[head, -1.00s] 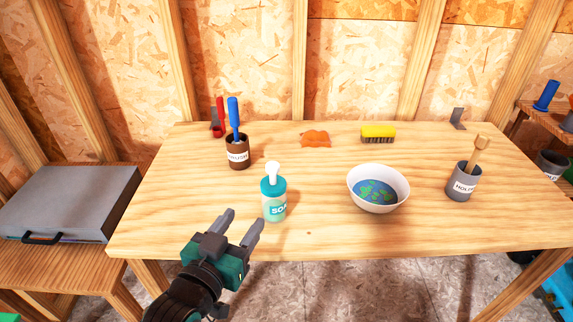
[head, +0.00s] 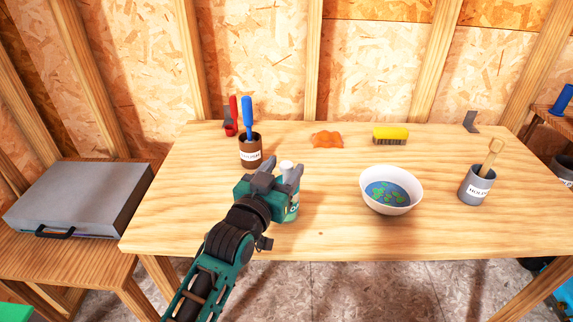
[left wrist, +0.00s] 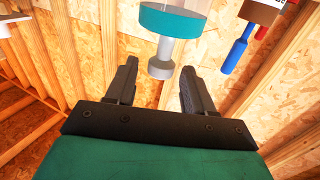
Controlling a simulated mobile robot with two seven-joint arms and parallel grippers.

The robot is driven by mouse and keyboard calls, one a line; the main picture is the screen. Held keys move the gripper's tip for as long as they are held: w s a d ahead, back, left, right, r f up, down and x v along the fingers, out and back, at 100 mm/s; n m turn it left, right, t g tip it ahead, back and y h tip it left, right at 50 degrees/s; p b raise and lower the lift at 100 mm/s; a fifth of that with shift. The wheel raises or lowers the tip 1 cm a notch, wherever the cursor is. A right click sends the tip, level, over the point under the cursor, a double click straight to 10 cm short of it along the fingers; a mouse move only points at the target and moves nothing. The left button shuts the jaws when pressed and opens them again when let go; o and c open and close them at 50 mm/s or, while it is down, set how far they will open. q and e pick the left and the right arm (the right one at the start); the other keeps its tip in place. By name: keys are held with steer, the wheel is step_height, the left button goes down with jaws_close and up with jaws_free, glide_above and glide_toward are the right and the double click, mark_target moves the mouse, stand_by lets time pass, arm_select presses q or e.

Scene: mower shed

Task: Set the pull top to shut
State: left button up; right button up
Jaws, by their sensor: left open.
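The soap bottle (head: 292,211) stands upright on the table, mostly hidden behind my left gripper (head: 282,167) in the head view. Its white pull top (head: 287,165) shows between my fingers there. In the left wrist view the picture is upside down: the teal cap (left wrist: 178,19) is at the top, and the pull top (left wrist: 160,67) points down from it, with a length of narrower stem showing. The open fingers of my left gripper (left wrist: 158,72) lie either side of the pull top's end. I cannot tell whether they touch it. My right gripper is not in view.
A brown holder (head: 250,156) with blue and red-handled tools stands behind the bottle. A white bowl (head: 411,202), a grey holder (head: 475,189), a yellow brush (head: 390,134) and an orange thing (head: 327,139) are farther right. The table's front middle is clear.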

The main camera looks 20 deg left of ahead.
arm_select(q)
steer(key=shift+w+d, duration=0.1)
steer(key=shift+w, duration=1)
steer(key=shift+c, duration=0.4)
jaws_close()
